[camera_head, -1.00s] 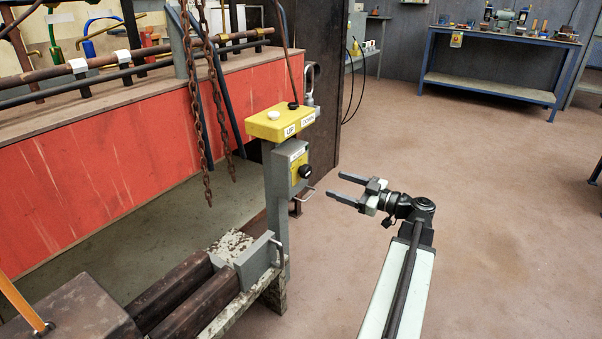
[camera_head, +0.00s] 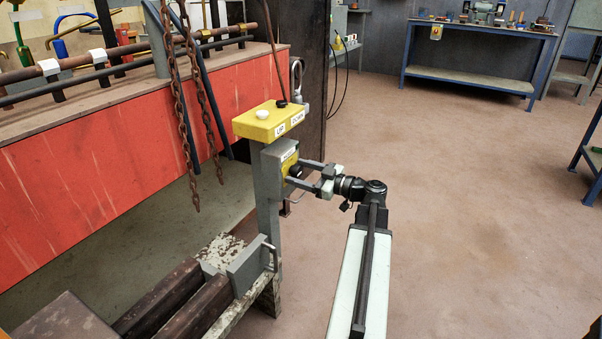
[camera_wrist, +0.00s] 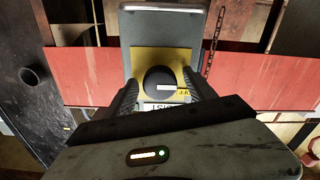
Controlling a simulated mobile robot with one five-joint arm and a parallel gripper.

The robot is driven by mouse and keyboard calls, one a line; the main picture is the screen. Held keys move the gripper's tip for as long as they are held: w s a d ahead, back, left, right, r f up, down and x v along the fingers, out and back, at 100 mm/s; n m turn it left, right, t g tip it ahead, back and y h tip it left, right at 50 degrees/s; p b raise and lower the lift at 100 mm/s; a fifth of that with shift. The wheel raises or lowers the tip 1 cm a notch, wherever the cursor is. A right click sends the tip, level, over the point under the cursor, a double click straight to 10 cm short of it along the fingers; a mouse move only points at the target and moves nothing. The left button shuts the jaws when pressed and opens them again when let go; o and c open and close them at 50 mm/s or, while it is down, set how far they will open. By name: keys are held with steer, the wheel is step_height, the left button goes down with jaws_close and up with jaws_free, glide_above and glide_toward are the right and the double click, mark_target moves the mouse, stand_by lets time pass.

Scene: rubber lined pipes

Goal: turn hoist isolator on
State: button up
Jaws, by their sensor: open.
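The hoist isolator (camera_head: 286,158) is a grey box with a yellow plate and a round black knob, fixed to a grey post below the yellow UP/DOWN control box (camera_head: 268,121). In the wrist view the black knob (camera_wrist: 158,80) sits on the yellow plate (camera_wrist: 178,57), its white mark pointing right. Lettering on the plate is partly hidden. My gripper (camera_head: 296,172) is open, its two fingers reaching to the isolator's front. In the wrist view my gripper (camera_wrist: 160,86) has one finger on each side of the knob, with gaps. I cannot tell how deep the fingertips reach.
Rusty chains (camera_head: 186,110) hang left of the post, before a red panel (camera_head: 110,140). Dark pipes (camera_head: 180,298) lie at the post's foot. The floor to the right (camera_head: 450,220) is clear.

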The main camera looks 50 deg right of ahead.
steer(key=c, duration=1.1)
steer(key=shift+c, duration=1.3)
steer(key=shift+m, duration=0.4)
steer(key=m, duration=0.3)
steer(key=shift+m, duration=0.4)
steer(key=m, duration=1.3)
steer(key=shift+m, duration=0.3)
